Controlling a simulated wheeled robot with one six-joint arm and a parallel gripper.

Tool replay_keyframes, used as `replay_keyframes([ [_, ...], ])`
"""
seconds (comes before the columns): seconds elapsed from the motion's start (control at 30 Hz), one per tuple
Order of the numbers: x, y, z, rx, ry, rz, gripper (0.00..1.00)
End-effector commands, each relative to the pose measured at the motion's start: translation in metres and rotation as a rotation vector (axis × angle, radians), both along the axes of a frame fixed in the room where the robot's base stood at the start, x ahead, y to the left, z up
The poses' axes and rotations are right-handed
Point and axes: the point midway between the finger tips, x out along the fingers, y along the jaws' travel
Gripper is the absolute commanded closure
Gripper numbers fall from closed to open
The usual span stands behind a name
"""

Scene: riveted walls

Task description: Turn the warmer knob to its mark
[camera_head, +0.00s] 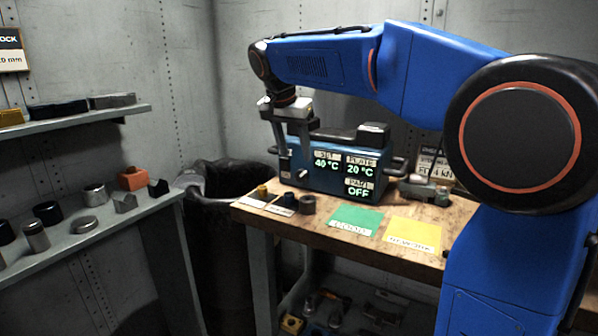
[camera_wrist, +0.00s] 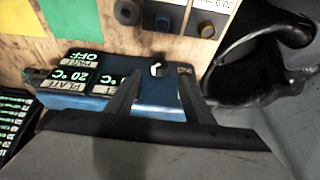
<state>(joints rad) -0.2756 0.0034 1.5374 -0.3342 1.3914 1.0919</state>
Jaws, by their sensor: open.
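The blue warmer (camera_head: 330,181) stands on the wooden bench, its displays reading SET 40 °C, PLATE 20 °C and PART OFF. Its small knob with a white pointer (camera_wrist: 156,69) shows in the wrist view, on the blue face near a small label (camera_wrist: 184,70). I cannot make out the knob's mark. My gripper (camera_wrist: 159,76) is open, one finger on each side of the knob, and no contact is visible. In the head view my gripper (camera_head: 293,172) hangs at the left end of the warmer's front and hides part of it.
Small cylinders on a label strip (camera_head: 284,203) lie in front of the warmer, with a green sheet (camera_head: 355,219) and a yellow sheet (camera_head: 412,233) to the right. A dark bin (camera_head: 225,185) stands left of the bench. Shelves (camera_head: 80,230) hold several metal and black parts.

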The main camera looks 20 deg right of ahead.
Motion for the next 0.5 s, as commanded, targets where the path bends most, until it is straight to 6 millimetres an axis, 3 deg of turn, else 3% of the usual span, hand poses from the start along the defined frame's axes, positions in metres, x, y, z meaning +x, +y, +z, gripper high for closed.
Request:
replay_keyframes([
  [0.3,0.015,-0.014,-0.050,-0.001,0.002,-0.001,0.52],
  [0.5,0.022,-0.019,-0.070,-0.001,0.001,0.001,0.52],
])
